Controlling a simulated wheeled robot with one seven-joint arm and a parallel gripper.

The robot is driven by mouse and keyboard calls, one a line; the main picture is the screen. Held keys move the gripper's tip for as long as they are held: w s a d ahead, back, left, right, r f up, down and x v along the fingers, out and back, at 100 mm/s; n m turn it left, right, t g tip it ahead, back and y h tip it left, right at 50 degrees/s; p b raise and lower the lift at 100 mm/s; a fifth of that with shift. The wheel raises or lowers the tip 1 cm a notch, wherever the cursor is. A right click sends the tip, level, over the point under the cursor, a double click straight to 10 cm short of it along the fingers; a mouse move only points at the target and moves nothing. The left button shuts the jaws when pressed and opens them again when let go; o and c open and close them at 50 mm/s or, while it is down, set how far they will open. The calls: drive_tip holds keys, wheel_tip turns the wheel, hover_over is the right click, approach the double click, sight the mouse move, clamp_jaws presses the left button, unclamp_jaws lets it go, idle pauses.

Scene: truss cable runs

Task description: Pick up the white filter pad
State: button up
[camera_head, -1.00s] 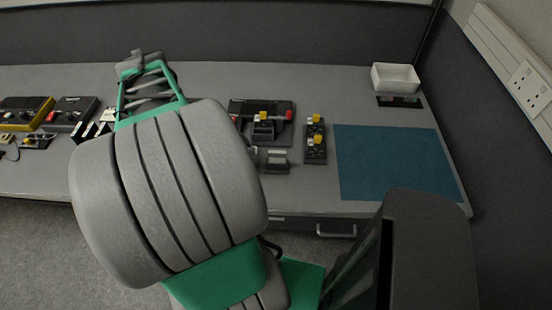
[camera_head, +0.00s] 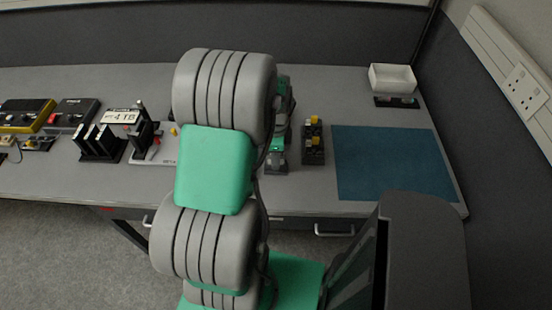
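I cannot make out a white filter pad in this view. My arm stands across the middle of the picture and hides part of the bench behind it. A green and grey part of my wrist end shows just right of the arm, above the bench near a small grey block (camera_head: 277,167). The fingers of my gripper cannot be made out there, and I cannot see whether it holds anything.
A blue mat (camera_head: 392,165) lies on the right of the grey bench (camera_head: 60,178). A white open bin (camera_head: 392,78) stands at the back right. A dark block with yellow parts (camera_head: 313,143) is left of the mat. Black upright slots (camera_head: 98,143), a 4TB box (camera_head: 122,116) and pedal-like boxes (camera_head: 25,114) fill the left.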

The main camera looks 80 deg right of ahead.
clamp_jaws()
idle(0.3)
idle(0.3)
